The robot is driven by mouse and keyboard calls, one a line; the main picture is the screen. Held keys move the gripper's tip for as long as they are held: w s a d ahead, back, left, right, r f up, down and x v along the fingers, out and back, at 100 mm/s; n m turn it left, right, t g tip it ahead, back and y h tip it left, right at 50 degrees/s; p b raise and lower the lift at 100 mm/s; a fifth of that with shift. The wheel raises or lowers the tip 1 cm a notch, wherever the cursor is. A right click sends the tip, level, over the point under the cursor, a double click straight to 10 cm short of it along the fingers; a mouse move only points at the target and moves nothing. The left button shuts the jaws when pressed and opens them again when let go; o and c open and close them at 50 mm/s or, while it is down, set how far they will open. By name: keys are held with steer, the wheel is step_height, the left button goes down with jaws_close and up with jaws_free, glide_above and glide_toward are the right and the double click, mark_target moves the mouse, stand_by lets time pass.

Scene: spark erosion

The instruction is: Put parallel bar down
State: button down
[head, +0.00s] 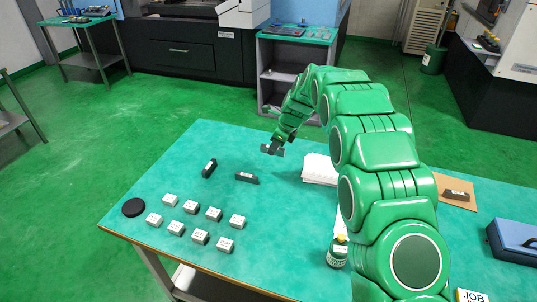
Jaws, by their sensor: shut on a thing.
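My gripper (273,149) is at the end of my green arm, over the back part of the teal table (150,215). It is shut on a small dark piece that looks like a parallel bar; the fingers and the piece are hard to tell apart at this size. Two dark bars with white labels lie on the table: one bar (209,168) is turned at an angle, the other bar (247,178) lies almost crosswise, below my gripper in the picture. Another dark labelled bar (457,195) lies on a brown mat (452,205) at the right, behind my arm.
Several white-topped blocks (171,200) stand in two rows at the front left, beside a black disc (133,207). White papers (319,168) lie partly behind my arm. Table around the two bars is clear.

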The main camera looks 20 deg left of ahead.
steer(key=w+a+f, duration=0.2)
steer(key=w, duration=0.1)
glide_above(266, 159)
steer(key=d, duration=0.2)
steer(key=shift+a+f, duration=0.15)
steer(key=shift+f, duration=4.1)
steer(key=shift+f, duration=0.15)
steer(key=c, duration=1)
jaws_free()
steer(key=shift+o, duration=0.2)
steer(key=v, duration=1.2)
